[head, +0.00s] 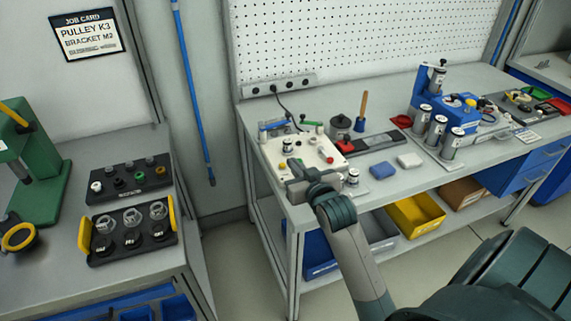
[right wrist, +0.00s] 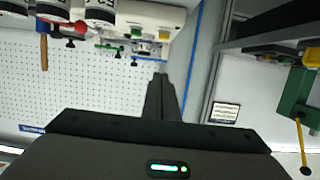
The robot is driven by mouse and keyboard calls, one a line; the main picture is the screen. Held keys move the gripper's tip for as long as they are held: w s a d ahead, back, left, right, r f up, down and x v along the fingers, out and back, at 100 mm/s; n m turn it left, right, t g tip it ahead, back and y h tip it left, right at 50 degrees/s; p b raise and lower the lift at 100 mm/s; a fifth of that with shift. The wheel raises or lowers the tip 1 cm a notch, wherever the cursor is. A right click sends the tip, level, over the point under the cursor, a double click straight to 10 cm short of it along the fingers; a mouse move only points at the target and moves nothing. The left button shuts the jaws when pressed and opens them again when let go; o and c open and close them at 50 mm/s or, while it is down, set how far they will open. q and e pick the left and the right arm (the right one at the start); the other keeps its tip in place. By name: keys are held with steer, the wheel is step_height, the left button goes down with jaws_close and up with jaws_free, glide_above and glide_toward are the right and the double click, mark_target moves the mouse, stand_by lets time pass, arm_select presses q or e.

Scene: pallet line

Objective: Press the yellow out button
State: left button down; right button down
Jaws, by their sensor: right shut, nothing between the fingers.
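A white box fixture (head: 309,150) stands on the bench near its left end, with small coloured parts and a red button (head: 329,160) on top. A small yellow spot at its left side is partly beside my gripper. In the right wrist view, a yellow button (right wrist: 164,35) and a green one (right wrist: 137,32) show at the white fixture's edge. My right gripper (head: 293,164) is shut and empty, in front of and over the fixture's near left part, hiding some of it. Its shut fingers show in the right wrist view (right wrist: 160,82); contact with the fixture cannot be told. My left gripper is out of view.
A silver cylinder (head: 352,177) stands by the fixture's near right corner. A separate bench (head: 62,205) is at the left.

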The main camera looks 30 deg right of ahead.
steer(key=p, duration=0.2)
glide_above(285, 174)
steer(key=shift+s+f, duration=0.1)
steer(key=shift+f, duration=0.65)
step_height(285, 174, down, 2)
steer(key=shift+d+f, duration=0.1)
steer(key=shift+f, duration=0.15)
steer(key=shift+f+p, duration=0.3)
steer(key=shift+f, duration=0.65)
